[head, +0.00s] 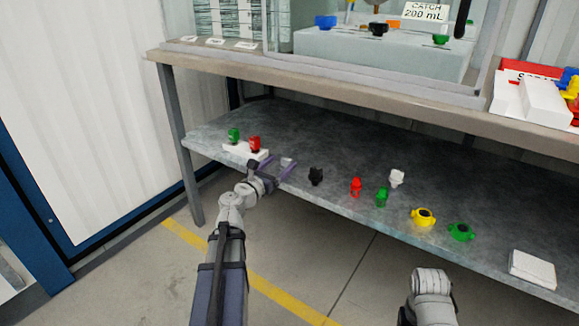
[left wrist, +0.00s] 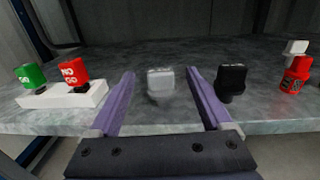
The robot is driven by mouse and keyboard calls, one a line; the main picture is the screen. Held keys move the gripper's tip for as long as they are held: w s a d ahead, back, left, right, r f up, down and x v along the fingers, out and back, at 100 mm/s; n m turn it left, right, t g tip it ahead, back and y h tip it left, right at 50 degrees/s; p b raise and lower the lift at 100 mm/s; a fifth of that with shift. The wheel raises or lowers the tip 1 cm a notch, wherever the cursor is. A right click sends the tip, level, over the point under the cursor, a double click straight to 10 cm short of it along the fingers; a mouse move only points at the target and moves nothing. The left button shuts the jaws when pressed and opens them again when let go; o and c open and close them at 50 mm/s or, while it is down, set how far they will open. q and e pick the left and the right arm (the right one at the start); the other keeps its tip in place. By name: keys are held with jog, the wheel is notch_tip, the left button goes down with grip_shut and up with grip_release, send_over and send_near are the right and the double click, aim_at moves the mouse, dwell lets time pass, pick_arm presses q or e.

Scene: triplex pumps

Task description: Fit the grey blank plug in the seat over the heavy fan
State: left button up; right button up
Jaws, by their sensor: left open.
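A small grey block-shaped piece, which looks like the grey blank plug (head: 287,161), sits on the lower shelf. In the left wrist view the grey plug (left wrist: 160,82) stands between and just beyond my purple fingers. My left gripper (head: 281,165) is open and empty, low over the shelf; its fingers also show in the left wrist view (left wrist: 160,92). Neither finger visibly touches the plug. My right arm shows at the bottom right, but its gripper is out of view. I cannot make out the heavy fan or its seat in these frames.
A white block (head: 246,151) with green and red GO/NO GO pieces stands left of the gripper. A black plug (head: 316,176) is close on its right. Red (head: 356,187), green (head: 382,196), white (head: 397,178) and yellow (head: 423,217) pieces lie further right. The benchtop (head: 330,82) overhangs the shelf.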

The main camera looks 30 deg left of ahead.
pick_arm(q)
jog(key=shift+w+f, duration=0.15)
jog(key=shift+w, duration=3.6)
jog(key=shift+s, duration=0.1)
grip_shut()
